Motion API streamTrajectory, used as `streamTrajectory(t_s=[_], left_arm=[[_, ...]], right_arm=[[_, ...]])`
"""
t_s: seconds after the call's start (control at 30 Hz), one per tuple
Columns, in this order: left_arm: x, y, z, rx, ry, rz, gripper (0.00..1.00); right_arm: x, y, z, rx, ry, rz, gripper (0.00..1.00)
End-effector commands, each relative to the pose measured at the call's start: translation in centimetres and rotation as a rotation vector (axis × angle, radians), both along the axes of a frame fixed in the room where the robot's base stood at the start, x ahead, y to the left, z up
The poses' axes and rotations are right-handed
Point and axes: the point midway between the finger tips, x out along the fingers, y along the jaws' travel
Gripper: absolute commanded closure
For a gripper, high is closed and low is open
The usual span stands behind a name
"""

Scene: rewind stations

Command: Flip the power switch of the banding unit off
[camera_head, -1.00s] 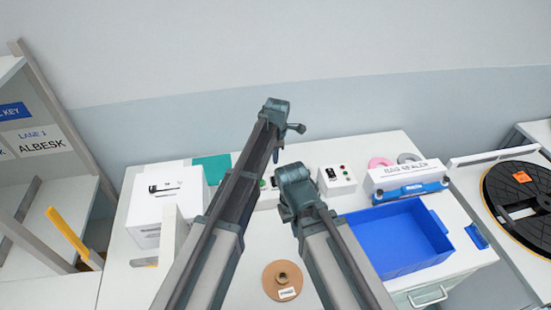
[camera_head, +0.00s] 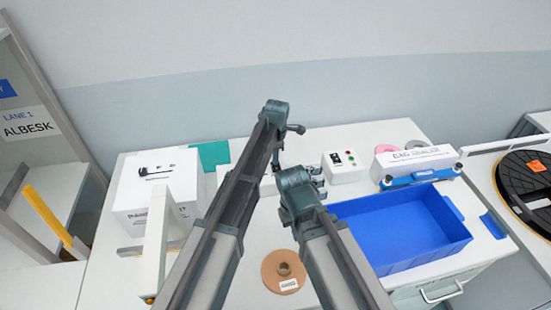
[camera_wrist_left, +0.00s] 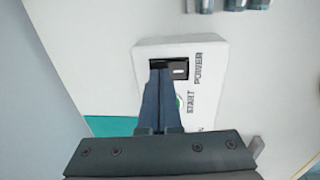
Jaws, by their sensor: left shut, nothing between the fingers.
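In the left wrist view, a white control box (camera_wrist_left: 205,65) carries the words POWER and START. A black power switch (camera_wrist_left: 180,70) sits beside POWER, partly covered by my fingertips. A green button by START is mostly hidden. My left gripper (camera_wrist_left: 161,72) is shut and empty, its tips over the switch; I cannot tell whether they touch it. In the head view my left gripper (camera_head: 277,162) points down behind my arms, which hide most of that box. My right gripper (camera_head: 317,180) is over the bench; its jaw opening is unclear.
A second white control box (camera_head: 345,169) with red and green buttons stands right of my grippers. A blue tray (camera_head: 455,238), a bag sealer (camera_head: 415,160), a brown roll (camera_head: 284,271), a white carton (camera_head: 130,200) and a teal mat (camera_head: 212,154) surround my arms on the bench.

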Motion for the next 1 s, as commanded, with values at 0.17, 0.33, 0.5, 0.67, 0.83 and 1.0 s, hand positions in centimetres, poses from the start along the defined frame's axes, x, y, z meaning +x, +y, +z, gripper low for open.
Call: streamTrajectory(t_s=[0.17,0.33,0.5,0.67,0.83,1.0], left_arm=[[0.0,0.0,0.0,0.000,0.000,0.000,1.00],[0.2,0.1,-0.4,0.002,0.001,0.000,1.00],[0.1,0.1,-0.4,0.002,0.001,0.000,1.00],[-0.2,0.0,-0.3,0.002,0.002,0.000,1.00],[-1.1,-0.1,-0.2,0.001,0.005,-0.001,1.00],[-1.5,-0.3,-0.1,0.001,0.003,0.000,1.00]], right_arm=[[0.0,0.0,0.0,0.000,0.000,0.000,1.00],[0.0,0.0,-0.4,0.000,0.000,0.000,1.00],[0.0,0.0,-0.4,0.000,0.000,0.000,1.00],[0.0,0.0,-0.3,0.000,0.000,0.000,1.00],[0.0,0.0,-0.2,0.000,0.000,0.000,1.00],[0.0,0.0,-0.1,0.000,0.000,0.000,1.00]])
